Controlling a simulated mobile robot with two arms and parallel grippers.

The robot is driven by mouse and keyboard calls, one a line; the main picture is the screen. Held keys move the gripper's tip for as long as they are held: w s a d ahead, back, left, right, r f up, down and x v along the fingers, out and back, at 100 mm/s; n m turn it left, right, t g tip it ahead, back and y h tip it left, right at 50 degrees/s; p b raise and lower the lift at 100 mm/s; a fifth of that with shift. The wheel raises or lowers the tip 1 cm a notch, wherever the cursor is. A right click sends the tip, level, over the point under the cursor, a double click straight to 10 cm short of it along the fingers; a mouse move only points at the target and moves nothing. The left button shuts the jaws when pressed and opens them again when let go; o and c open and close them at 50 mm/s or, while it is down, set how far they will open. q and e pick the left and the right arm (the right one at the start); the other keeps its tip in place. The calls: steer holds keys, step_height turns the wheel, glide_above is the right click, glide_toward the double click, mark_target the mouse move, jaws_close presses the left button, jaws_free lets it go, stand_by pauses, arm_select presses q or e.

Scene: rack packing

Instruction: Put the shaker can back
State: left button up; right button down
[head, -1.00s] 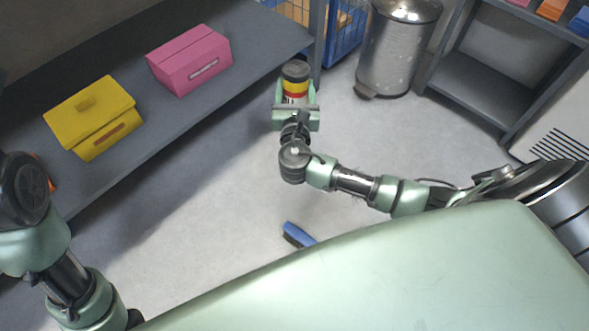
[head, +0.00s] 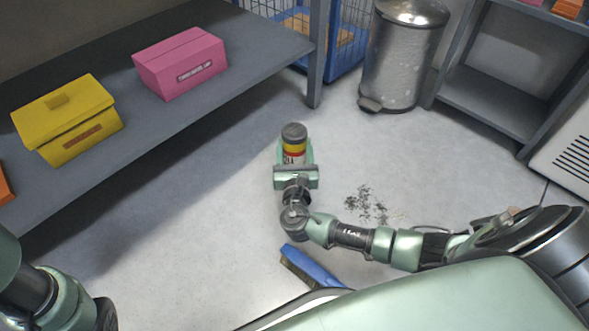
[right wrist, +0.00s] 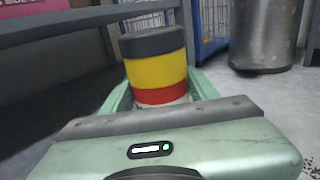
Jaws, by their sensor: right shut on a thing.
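The shaker can (head: 294,146) has a dark grey lid, a yellow band, a red band and a pale lower part. My right gripper (head: 295,164) is shut on it and holds it upright over the floor, in front of the shelf. In the right wrist view the can (right wrist: 155,70) stands between the green fingers (right wrist: 157,92) of the gripper; its lower part is hidden behind the gripper body. My left arm shows at the lower left of the head view, but its gripper is out of view.
A grey shelf (head: 230,93) at left bears a pink box (head: 180,65) and a yellow box (head: 68,120). A blue crate (head: 345,58), a metal bin (head: 400,60) and another rack (head: 490,105) stand behind. A blue brush (head: 312,268) and dark debris (head: 367,205) lie on the floor.

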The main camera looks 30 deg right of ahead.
mark_target(295, 160)
step_height(295, 160, down, 6)
steer(key=b, duration=0.4)
steer(key=shift+r, duration=0.45)
steer(key=shift+f, duration=0.1)
steer(key=shift+c, duration=2.1)
jaws_free()
steer(key=shift+f, duration=0.15)
